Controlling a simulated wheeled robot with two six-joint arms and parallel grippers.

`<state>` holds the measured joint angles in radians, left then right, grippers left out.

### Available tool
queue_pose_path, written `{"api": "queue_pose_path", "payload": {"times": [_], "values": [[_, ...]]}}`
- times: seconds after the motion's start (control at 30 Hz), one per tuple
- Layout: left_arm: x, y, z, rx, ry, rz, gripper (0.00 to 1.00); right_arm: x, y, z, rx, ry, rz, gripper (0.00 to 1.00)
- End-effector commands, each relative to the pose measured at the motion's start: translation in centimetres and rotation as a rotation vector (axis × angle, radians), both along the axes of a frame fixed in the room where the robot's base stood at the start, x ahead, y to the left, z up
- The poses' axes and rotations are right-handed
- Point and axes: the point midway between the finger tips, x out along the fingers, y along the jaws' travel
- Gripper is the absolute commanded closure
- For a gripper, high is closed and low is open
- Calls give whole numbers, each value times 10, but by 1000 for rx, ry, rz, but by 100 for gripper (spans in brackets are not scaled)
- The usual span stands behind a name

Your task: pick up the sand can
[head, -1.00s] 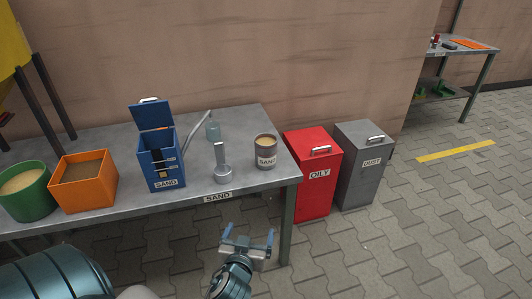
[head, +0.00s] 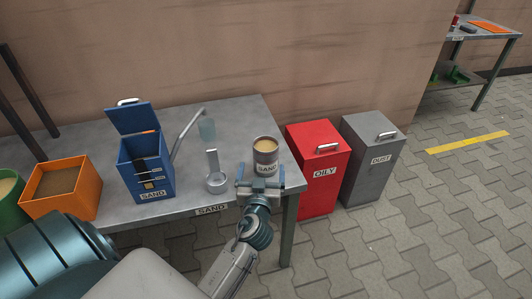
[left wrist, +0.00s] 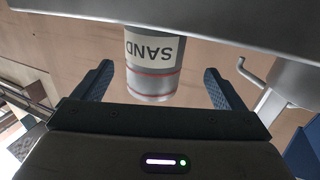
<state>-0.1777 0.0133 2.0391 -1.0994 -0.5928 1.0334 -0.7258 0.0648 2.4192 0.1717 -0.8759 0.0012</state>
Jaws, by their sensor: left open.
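The sand can (head: 266,150), a grey cylinder with a pale SAND label and sand in its open top, stands upright on the grey table (head: 232,133) near its right end. My left gripper (head: 261,181) is at the table's front edge, just in front of the can, with its jaws open. In the left wrist view the can (left wrist: 152,68) appears upside down between the two blue fingers (left wrist: 158,80), with a gap on each side. How far the fingers reach along the can is hard to tell. My right gripper is not in view.
A metal scoop (head: 216,177) stands just left of the can. A blue sand box (head: 148,170), an orange box (head: 62,190) and a green tub (head: 10,200) are farther left. Red OILY (head: 318,172) and grey DUST (head: 372,165) bins stand right of the table.

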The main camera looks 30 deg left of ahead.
Motion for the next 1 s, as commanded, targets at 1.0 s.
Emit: {"api": "queue_pose_path", "payload": {"times": [1.0], "values": [[64,28,-1,-1,0,1,37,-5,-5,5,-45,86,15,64]]}}
